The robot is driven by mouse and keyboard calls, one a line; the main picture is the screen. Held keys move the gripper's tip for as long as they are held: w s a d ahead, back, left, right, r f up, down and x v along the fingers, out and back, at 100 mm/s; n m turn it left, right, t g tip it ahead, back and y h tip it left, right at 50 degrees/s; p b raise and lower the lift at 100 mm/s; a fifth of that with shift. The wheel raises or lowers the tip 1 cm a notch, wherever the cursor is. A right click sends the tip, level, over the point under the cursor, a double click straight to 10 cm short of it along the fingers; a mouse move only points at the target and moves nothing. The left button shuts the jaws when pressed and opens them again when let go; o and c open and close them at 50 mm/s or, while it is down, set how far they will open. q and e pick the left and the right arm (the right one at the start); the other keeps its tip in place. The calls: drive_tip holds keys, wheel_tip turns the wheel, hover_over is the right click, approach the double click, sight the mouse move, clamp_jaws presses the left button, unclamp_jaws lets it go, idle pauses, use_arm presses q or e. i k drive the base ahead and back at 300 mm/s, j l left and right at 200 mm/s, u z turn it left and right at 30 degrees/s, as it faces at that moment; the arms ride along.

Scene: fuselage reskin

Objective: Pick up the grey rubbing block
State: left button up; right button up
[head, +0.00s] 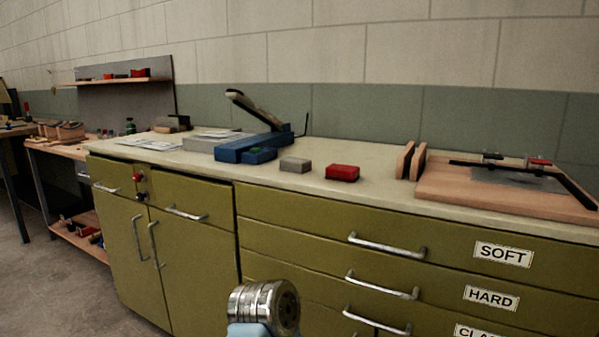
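The grey rubbing block (295,165) lies on the pale worktop of the olive cabinet. A round metal part (264,306), which looks like a link of my own arm, shows at the bottom middle, in front of the drawers and well below the worktop. Neither of my grippers' fingers shows in the head view.
A blue lever tool (245,145) stands behind the blocks. Two upright wooden pieces (410,161) and a wooden board (450,185) with a metal sheet are at the right. Drawer handles (388,246) stick out below. The worktop front near the blocks is clear.

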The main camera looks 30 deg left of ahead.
sight(290, 163)
drive_tip(key=u, duration=1.1)
